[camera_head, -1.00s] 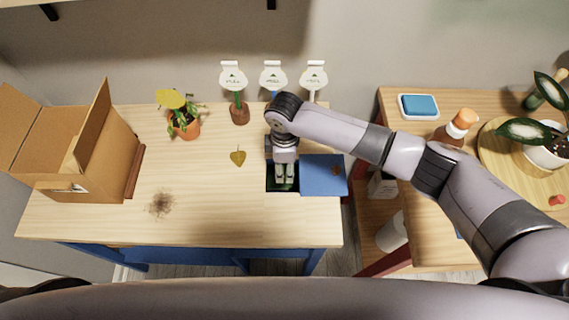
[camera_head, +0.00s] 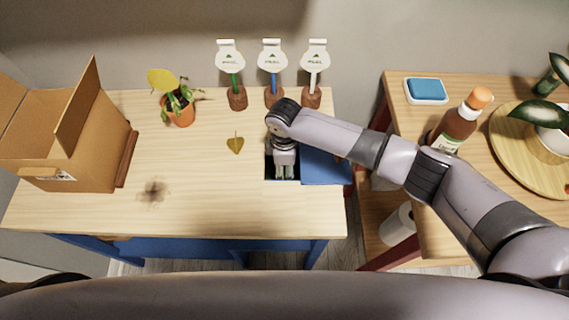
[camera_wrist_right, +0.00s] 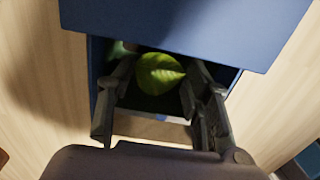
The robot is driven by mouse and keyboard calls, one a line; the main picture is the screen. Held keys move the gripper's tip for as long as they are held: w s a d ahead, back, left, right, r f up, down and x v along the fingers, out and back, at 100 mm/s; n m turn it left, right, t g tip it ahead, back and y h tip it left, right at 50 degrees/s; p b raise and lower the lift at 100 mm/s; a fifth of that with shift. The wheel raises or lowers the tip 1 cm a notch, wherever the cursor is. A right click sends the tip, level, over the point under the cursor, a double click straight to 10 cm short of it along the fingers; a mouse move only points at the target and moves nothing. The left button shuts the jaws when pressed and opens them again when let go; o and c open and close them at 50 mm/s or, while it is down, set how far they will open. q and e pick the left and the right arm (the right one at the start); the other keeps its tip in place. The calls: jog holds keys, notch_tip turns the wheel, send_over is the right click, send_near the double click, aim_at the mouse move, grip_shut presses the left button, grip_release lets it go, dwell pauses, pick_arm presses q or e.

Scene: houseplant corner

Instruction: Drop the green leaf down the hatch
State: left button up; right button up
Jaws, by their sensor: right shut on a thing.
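The hatch is an open square hole (camera_head: 270,176) in the light wooden table. Its blue lid (camera_head: 326,169) lies open to the right; in the right wrist view the lid (camera_wrist_right: 200,25) fills the top. My right gripper (camera_head: 285,174) points down into the hole. In the right wrist view the green leaf (camera_wrist_right: 160,73) sits between the fingertips of my right gripper (camera_wrist_right: 158,88), inside the dark opening with blue walls. The leaf is hidden in the head view. My left gripper is out of view.
A yellowish leaf (camera_head: 236,144) lies left of the hatch. A potted plant (camera_head: 181,115), label stakes (camera_head: 273,92) and a cardboard box (camera_head: 60,150) stand on the table. A dark soil patch (camera_head: 153,192) is at front left. A bottle (camera_head: 458,124) stands on the right table.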

aim_at(284, 170)
jog(key=o, duration=0.8)
jog(key=shift+f, duration=0.1)
jog(key=shift+r+p, duration=5.05)
jog(key=shift+p, duration=0.05)
